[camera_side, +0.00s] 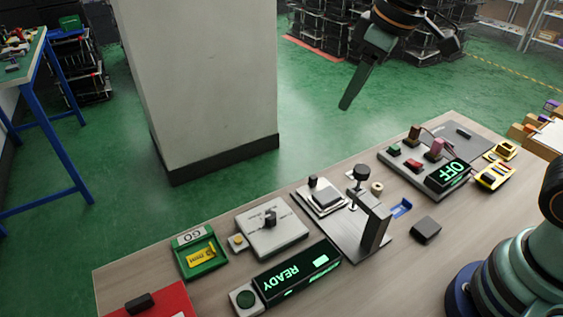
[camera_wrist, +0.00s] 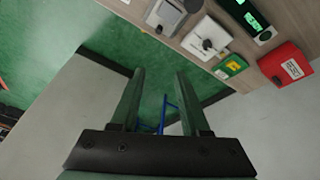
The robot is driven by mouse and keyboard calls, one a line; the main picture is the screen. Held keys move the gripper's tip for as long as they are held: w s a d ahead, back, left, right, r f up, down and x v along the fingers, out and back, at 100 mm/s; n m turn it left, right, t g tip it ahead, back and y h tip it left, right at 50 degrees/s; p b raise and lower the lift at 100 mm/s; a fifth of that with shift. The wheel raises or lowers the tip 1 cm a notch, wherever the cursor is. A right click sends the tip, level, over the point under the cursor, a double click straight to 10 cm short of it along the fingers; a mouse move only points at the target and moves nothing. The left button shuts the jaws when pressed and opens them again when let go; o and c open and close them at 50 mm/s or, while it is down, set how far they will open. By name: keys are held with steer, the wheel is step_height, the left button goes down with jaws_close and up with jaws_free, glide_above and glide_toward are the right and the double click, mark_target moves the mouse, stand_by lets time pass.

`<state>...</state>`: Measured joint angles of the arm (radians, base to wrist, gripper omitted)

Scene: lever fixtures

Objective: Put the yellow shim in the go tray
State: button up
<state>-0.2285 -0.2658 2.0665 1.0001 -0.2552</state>
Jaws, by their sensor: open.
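The yellow shim (camera_side: 202,255) lies in the green go tray (camera_side: 184,272) at the left part of the bench, by a tag reading GO. The go tray also shows in the wrist view (camera_wrist: 222,75), with a small yellow patch in it. My gripper (camera_side: 345,104) is high above and behind the bench, well away from the tray. In the wrist view its two fingers (camera_wrist: 157,75) are apart with nothing between them.
A red box (camera_side: 170,300) is at the near left. A pale pillar (camera_side: 205,80) rises behind the bench.

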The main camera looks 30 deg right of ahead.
steer(key=s+d+f+m+t, duration=0.1)
steer(key=s+d+f+m, duration=0.1)
steer(key=s+d+m, duration=0.3)
steer(key=s+d, duration=0.2)
steer(key=d, duration=0.1)
steer(key=shift+s+d+m+t+h, duration=0.2)
steer(key=shift+m+t+h, duration=0.1)
steer(key=shift+t+h, duration=0.1)
